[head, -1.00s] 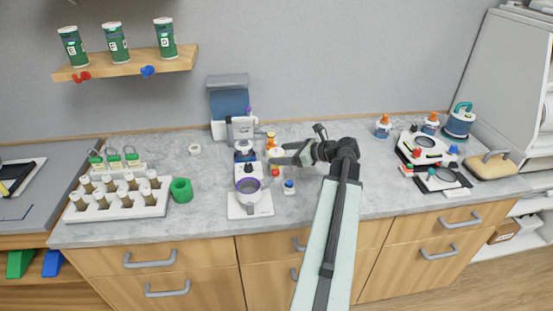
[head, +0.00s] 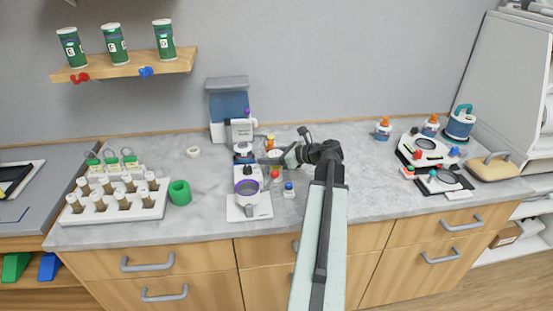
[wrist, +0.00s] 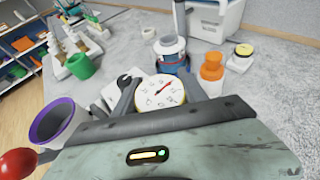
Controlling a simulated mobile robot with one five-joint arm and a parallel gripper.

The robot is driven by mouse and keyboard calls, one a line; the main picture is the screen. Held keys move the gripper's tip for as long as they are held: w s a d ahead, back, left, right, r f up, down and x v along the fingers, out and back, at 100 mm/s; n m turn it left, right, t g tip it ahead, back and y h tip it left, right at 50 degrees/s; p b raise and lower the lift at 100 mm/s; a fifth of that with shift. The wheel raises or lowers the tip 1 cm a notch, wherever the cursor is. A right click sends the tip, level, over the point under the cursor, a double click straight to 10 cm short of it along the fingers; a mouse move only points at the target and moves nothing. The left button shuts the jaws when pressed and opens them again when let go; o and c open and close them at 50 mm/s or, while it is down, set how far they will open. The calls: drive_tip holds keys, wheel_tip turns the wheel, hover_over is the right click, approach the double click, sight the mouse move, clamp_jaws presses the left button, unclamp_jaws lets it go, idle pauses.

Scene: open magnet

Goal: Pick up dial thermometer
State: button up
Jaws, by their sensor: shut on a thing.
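The dial thermometer (wrist: 160,91) has a round white face with a red needle and a yellow rim. In the wrist view it sits between the two jaws of my gripper (wrist: 165,92), which are shut on it. In the head view my gripper (head: 280,158) is beside the white device in the middle of the counter, and the thermometer shows only as a small pale shape there. Whether it touches the counter is hard to tell.
A purple-rimmed cup (head: 247,188) stands on a scale just left of my gripper. An orange-capped bottle (wrist: 211,68) is close on the right in the wrist view.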

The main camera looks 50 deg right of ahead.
drive_tip(key=shift+r, duration=0.1)
wheel_tip(320, 180, up, 10)
drive_tip(key=p, duration=1)
drive_tip(key=shift+r, duration=0.1)
